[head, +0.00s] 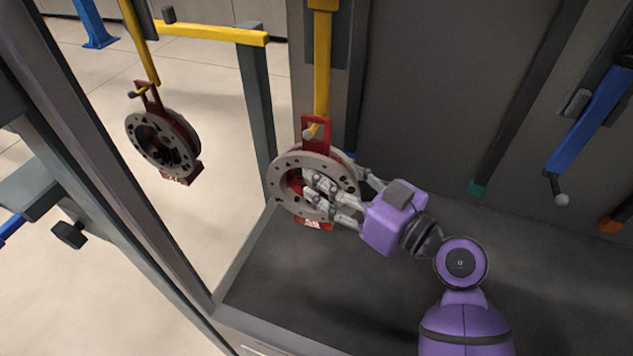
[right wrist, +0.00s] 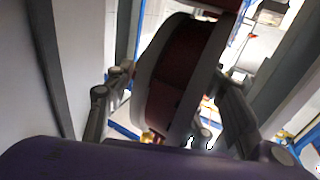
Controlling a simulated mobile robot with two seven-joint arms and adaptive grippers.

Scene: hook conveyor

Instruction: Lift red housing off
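A red housing (head: 283,176) with a grey, holed ring face hangs from a yellow hook (head: 321,60) by its red top bracket. My right gripper (head: 335,190), purple with grey fingers, reaches it from the right. One finger lies across the ring face and the other is behind. In the right wrist view the housing (right wrist: 170,80) sits between my fingers (right wrist: 175,85), which appear to touch both sides; contact is partly hidden. A second red housing (head: 165,145) hangs from another yellow hook (head: 138,40) at the left. My left gripper is not in view.
A grey frame post (head: 110,170) stands left of the held housing. A dark floor panel (head: 290,270) lies below it, clear. A blue bar with a ball end (head: 590,120) and a dark bar with a green tip (head: 520,100) hang at the right.

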